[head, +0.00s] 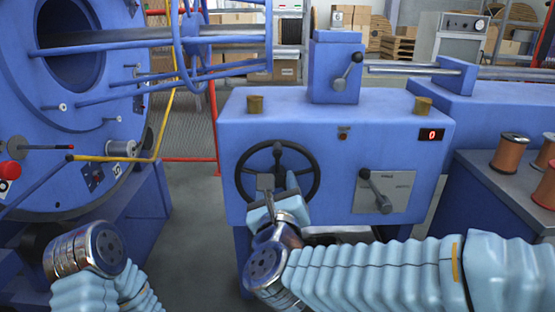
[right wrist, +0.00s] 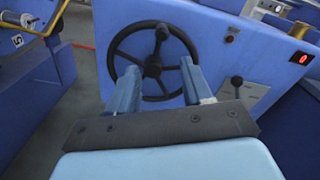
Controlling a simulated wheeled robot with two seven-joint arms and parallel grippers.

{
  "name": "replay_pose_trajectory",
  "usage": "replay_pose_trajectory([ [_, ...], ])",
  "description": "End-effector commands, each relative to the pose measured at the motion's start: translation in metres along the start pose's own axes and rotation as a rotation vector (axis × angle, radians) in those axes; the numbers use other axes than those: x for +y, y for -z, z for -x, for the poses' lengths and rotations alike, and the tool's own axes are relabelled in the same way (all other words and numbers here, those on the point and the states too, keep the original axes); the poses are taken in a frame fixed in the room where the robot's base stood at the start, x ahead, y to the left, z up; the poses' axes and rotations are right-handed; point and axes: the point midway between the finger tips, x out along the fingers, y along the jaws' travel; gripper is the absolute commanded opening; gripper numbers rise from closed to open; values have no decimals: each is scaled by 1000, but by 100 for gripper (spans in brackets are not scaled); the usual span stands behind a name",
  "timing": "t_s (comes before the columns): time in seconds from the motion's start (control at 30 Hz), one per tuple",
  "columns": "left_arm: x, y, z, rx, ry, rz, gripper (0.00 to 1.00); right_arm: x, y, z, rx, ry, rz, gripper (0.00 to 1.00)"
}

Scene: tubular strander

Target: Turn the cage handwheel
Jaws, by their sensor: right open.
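The cage handwheel (head: 277,153) is a black spoked wheel with a knob, on the front of the blue machine housing. It also shows in the right wrist view (right wrist: 161,35), upright and facing me. My right gripper (head: 279,182) is in front of the wheel's lower part, its fingers pointing at it. In the right wrist view the two fingers (right wrist: 160,68) are apart, with the hub and lower spoke seen between them. I cannot tell whether the fingertips touch the wheel. My left arm shows at the lower left in the head view, but its gripper is not seen.
A lever on a grey plate (head: 398,190) is right of the wheel, near a red display (head: 431,135). Another lever (head: 347,72) is on top. A large blue cage disc (head: 75,110) stands at left with a yellow bar. Copper spools (head: 508,152) stand on a bench at right.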

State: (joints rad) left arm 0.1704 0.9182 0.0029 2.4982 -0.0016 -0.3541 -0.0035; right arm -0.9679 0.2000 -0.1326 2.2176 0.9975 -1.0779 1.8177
Motion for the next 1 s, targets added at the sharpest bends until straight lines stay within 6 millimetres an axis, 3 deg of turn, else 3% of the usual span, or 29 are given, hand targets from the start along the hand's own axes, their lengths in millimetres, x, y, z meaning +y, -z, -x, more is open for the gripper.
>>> replay_pose_trajectory([
  [0.17,-1,0,0,1,1,1,38,-5,-11,-1,-11,18,-94,50],
  [0.7,2,1,11,4,3,2,38,-6,-12,-111,-10,16,-85,50],
  [1.0,3,1,12,4,4,2,38,-6,-12,-131,-11,14,-87,50],
])
